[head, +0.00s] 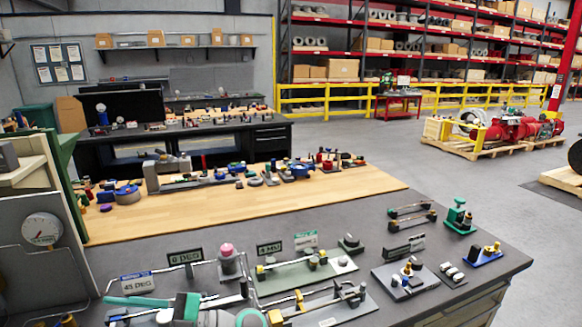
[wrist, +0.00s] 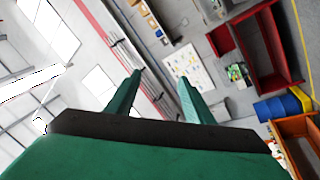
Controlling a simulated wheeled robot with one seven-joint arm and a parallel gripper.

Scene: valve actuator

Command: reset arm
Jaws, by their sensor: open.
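My gripper (wrist: 161,84) shows in the wrist view as two green fingers on a dark bar. The fingers stand apart, with nothing between them. Beyond them the wrist camera sees a tilted view of the room, with bright window panels, wall and floor, and no worktop close to the fingertips. In the head view, teal and grey parts show at the bottom left edge over the bench; I cannot tell whether they belong to my arm. The grey workbench (head: 365,225) carries valve parts, including a green plate (head: 306,273) with small fittings and a pink-topped piece (head: 228,262).
A wooden-topped bench area (head: 360,186) with many small parts lies behind the grey top. A panel with a round gauge (head: 42,229) stands at the left. Yellow railing (head: 330,98), shelving and a red machine on a pallet (head: 437,152) stand farther back. Open floor lies at right.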

